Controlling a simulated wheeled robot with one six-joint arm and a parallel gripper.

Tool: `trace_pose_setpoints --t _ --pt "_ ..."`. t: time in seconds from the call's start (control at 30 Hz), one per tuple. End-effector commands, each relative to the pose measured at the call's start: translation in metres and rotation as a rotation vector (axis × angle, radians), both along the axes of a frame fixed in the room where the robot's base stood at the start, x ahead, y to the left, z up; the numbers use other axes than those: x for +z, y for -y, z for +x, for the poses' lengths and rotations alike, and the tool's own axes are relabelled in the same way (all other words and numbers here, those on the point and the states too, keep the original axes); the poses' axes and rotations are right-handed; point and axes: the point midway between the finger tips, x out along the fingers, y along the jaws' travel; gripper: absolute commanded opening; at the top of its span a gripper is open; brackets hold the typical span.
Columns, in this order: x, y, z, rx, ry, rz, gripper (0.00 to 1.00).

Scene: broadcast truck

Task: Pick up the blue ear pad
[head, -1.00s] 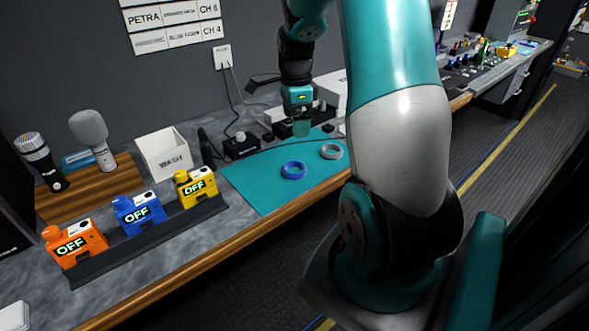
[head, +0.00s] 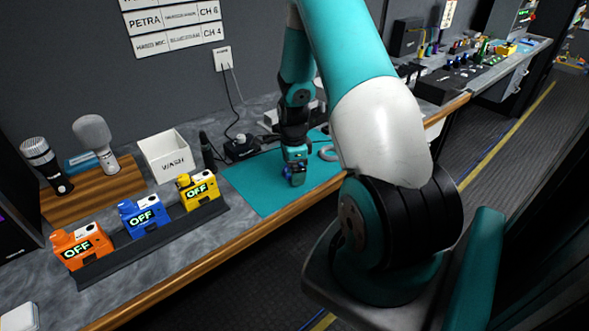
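The blue ear pad (head: 287,171) is a small ring at the teal mat, mostly hidden by my gripper; only bits of blue show in the head view. My gripper (head: 295,178) points down right at the pad, low over the mat. The fingers are small and dark here, so I cannot tell whether they are open or shut, or whether they hold the pad. A grey ear pad (head: 326,152) lies on the mat to the right, partly covered by my arm.
The teal mat (head: 248,187) is bare around the gripper's left and front. A white WASH box (head: 167,160), a black box with a cable (head: 241,148) and orange, blue and yellow OFF units (head: 143,216) stand to the left. The wooden bench edge (head: 222,254) runs in front.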

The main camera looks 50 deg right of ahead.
Motion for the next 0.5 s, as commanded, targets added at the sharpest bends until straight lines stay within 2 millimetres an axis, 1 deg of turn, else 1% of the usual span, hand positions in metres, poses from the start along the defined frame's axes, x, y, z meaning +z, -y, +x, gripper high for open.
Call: trace_pose_setpoints --t 0.23,0.43,0.47,0.5 --pt "-0.0022 0.0001 0.0001 0.000 0.001 -0.001 0.96" --pt "-0.0021 0.0001 -0.0001 0.000 0.000 0.000 0.50" --pt "-0.0021 0.0001 -0.0001 0.000 0.000 0.000 0.44" --pt "-0.0021 0.0001 -0.0001 0.000 0.000 0.000 0.43"
